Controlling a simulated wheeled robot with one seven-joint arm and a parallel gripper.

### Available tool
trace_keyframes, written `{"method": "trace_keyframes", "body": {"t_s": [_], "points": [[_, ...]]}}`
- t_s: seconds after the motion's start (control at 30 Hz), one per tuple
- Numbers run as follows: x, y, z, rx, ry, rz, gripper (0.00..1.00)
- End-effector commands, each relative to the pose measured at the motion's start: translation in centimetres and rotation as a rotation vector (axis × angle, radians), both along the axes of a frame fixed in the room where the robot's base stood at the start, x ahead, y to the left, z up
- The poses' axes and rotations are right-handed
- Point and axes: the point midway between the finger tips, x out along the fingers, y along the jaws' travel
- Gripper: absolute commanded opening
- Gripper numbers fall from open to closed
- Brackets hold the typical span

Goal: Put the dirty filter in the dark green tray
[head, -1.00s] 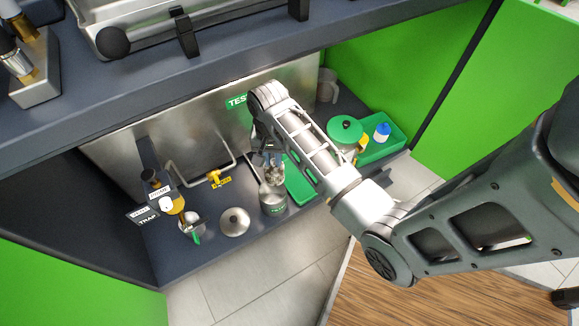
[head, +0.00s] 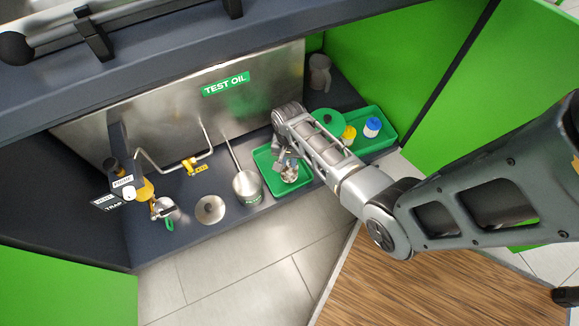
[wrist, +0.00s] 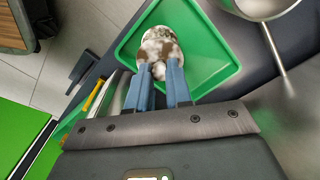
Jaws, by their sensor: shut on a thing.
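The dirty filter (wrist: 158,42), whitish with brown stains, is held between the blue fingertips of my gripper (wrist: 158,68) in the wrist view. In the head view my gripper (head: 287,160) and the filter (head: 290,174) are over the green tray (head: 264,164) in the middle of the shelf. The same tray (wrist: 212,62) lies behind the filter in the wrist view. Whether the filter touches the tray floor I cannot tell. My arm covers part of the tray in the head view.
A steel long-handled pot (head: 248,188) stands just left of the tray, beside a round metal lid (head: 210,209). A second green tray (head: 378,144) at right holds a blue-and-white bottle (head: 372,127). A green lid (head: 328,121) and grey jug (head: 320,72) are nearby.

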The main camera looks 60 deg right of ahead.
Motion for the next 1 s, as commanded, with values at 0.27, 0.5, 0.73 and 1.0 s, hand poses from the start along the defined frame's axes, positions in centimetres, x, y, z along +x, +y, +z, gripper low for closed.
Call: {"method": "trace_keyframes", "body": {"t_s": [0.27,0.5,0.73,1.0], "points": [[0.0,0.0,-3.0,0.000,0.000,0.000,0.00],[0.0,0.0,-3.9,-0.001,0.000,0.000,0.00],[0.0,0.0,-4.3,-0.001,0.000,0.000,0.00],[0.0,0.0,-4.2,0.000,0.000,0.000,0.43]]}}
